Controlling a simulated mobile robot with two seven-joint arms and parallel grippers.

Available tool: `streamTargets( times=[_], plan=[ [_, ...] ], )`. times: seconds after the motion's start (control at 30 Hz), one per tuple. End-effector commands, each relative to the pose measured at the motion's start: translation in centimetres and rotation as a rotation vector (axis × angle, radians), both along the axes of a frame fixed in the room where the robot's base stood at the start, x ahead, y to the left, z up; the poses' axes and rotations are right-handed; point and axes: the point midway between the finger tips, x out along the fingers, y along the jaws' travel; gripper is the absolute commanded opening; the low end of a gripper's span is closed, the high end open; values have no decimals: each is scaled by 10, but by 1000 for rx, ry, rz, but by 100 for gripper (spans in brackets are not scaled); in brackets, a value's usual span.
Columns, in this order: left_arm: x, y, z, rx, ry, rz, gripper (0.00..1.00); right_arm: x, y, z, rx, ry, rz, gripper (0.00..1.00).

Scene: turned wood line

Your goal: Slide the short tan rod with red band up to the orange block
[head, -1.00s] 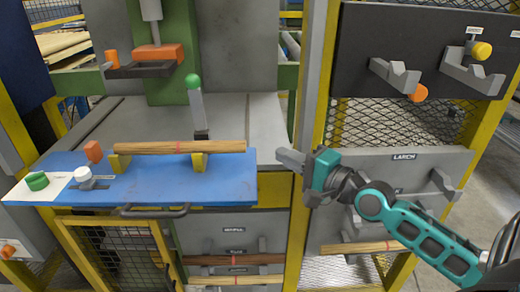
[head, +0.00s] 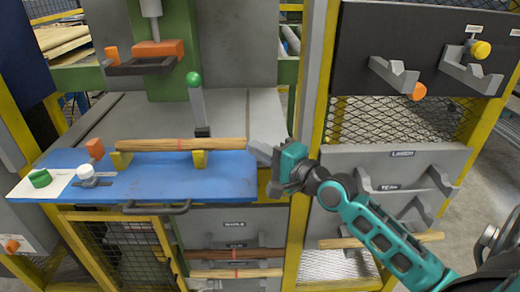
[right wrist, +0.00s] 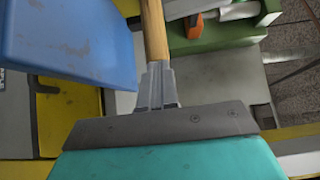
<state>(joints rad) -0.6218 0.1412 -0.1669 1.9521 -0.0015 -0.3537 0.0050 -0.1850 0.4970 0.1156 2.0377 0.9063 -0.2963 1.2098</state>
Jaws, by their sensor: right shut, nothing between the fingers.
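The tan rod with a red band (head: 180,144) lies level across two yellow supports on the blue table. The orange block (head: 95,149) stands at the left, a small gap beyond the rod's left end. My right gripper (head: 256,152) is shut and empty at the rod's right end. In the right wrist view, the shut fingertips (right wrist: 157,72) line up with the end of the rod (right wrist: 153,30); I cannot tell whether they touch it. My left gripper is not in view.
The blue table (head: 200,182) also holds a green button (head: 40,178) and a white knob (head: 87,172). A green-knobbed lever (head: 196,100) stands behind the rod. Other rods lie on racks below.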

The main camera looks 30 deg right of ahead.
Motion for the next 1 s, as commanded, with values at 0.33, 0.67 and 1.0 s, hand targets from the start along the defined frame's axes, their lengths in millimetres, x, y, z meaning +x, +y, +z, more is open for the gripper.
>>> streamTargets(
  times=[0.33,0.67,1.0],
  plan=[
    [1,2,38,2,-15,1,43,21,32,6,6,1,-3,0],
    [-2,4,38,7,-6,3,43,27,45,0,1,1,-1,0],
    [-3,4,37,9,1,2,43,28,45,0,1,2,0,0]
  ],
)
